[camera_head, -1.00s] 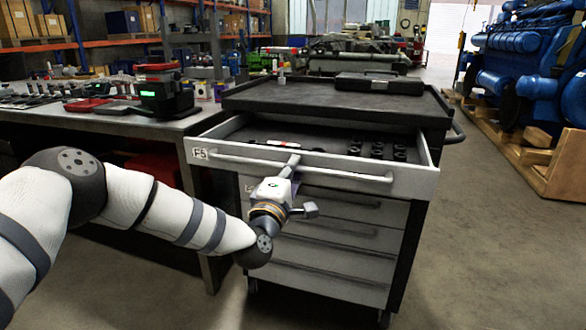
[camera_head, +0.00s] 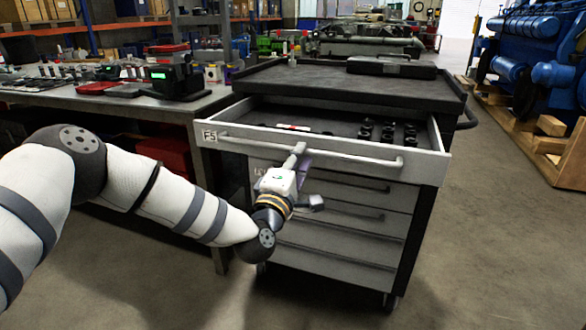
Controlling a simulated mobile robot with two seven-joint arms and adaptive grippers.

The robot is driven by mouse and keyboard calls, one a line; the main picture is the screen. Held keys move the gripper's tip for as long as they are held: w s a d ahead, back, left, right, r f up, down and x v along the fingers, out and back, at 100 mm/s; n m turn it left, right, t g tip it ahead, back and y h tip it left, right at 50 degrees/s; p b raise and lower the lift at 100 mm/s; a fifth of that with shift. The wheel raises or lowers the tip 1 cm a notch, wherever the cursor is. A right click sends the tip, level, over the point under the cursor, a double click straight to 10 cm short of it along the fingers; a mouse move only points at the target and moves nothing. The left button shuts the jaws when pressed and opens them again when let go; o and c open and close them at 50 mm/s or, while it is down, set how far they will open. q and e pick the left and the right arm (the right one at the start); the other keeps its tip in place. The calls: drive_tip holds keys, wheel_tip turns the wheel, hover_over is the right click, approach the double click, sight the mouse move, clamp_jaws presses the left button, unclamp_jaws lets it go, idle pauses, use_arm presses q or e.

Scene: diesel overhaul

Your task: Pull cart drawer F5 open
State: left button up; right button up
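Cart drawer F5 (camera_head: 400,168) is the top drawer of the grey tool cart (camera_head: 350,82), marked by a white F5 label (camera_head: 210,137). It stands well out from the cart, with its inside showing. Its long bar handle (camera_head: 350,158) runs across the front. My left gripper (camera_head: 299,149) is at the handle, left of its middle, and appears shut on it; the fingertips are small and partly hidden. My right gripper is not in view.
Several dark sockets (camera_head: 388,133) lie in the drawer. Closed drawers (camera_head: 340,228) are below it. A workbench (camera_head: 100,103) with tools stands close on the left. A blue engine (camera_head: 525,50) on a wooden pallet is at the right. The floor right of the cart is clear.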

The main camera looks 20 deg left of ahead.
use_arm(q)
drive_tip(key=s+f, duration=0.1)
drive_tip(key=s, duration=0.8)
drive_tip(key=shift+s+a+f, duration=0.2)
drive_tip(key=shift+f, duration=0.2)
